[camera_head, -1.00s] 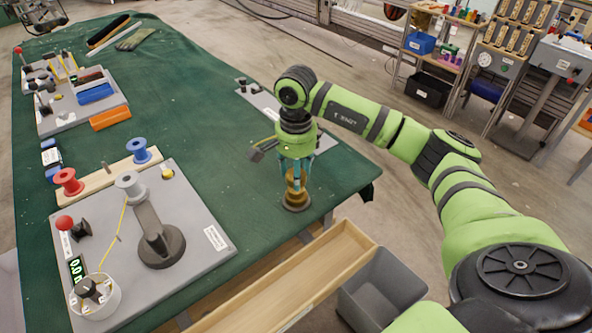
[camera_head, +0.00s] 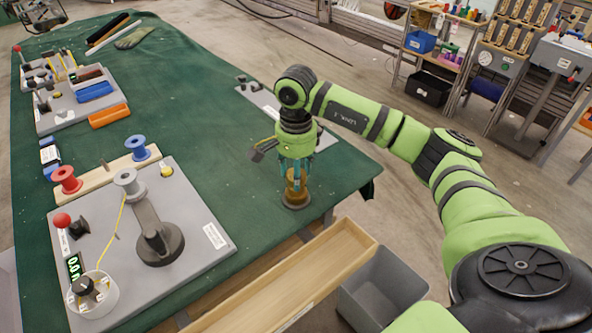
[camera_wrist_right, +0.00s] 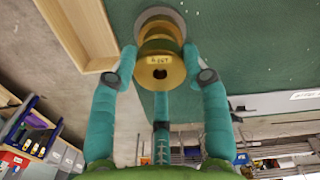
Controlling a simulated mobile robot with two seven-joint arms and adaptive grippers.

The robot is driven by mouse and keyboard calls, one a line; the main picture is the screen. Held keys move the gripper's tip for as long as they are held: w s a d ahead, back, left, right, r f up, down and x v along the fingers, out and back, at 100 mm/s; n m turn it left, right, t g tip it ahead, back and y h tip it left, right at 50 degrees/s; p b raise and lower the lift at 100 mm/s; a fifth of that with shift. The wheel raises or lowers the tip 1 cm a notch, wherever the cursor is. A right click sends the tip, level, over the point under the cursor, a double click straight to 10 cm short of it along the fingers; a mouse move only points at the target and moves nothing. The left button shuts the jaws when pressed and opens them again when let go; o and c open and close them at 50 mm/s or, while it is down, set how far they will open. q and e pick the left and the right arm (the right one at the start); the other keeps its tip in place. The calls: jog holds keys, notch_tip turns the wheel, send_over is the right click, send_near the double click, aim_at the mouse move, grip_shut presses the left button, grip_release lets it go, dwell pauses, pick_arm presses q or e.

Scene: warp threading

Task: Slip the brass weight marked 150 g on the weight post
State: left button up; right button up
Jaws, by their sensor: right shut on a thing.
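My right gripper (camera_head: 296,180) points down near the right edge of the green table, with its teal fingers around a brass weight (camera_wrist_right: 162,72). In the right wrist view the fingertips (camera_wrist_right: 160,58) press on opposite sides of this weight. It has a dark central hole and a yellow label, upside down and too blurred to read surely. More brass discs (camera_wrist_right: 160,44) show just beyond it, over a round grey base (camera_wrist_right: 146,17). In the head view the brass stack (camera_head: 296,199) stands on the cloth, partly hidden by the fingers. I cannot tell which part is the weight post. My left gripper is out of view.
A grey board (camera_head: 204,235) with spools and a dark-footed arm lies at front left. An open wooden drawer (camera_head: 345,240) and a grey bin (camera_head: 385,285) are in front of the table edge. A light plate (camera_head: 262,100) lies behind my gripper. The middle cloth is clear.

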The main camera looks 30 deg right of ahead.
jog(key=o, duration=1.3)
jog(key=shift+o, duration=0.6)
jog(key=o, duration=0.3)
jog(key=shift+r, duration=0.1)
jog(key=shift+r+p, duration=2)
jog(key=shift+r, duration=1)
jog(key=shift+f, duration=0.1)
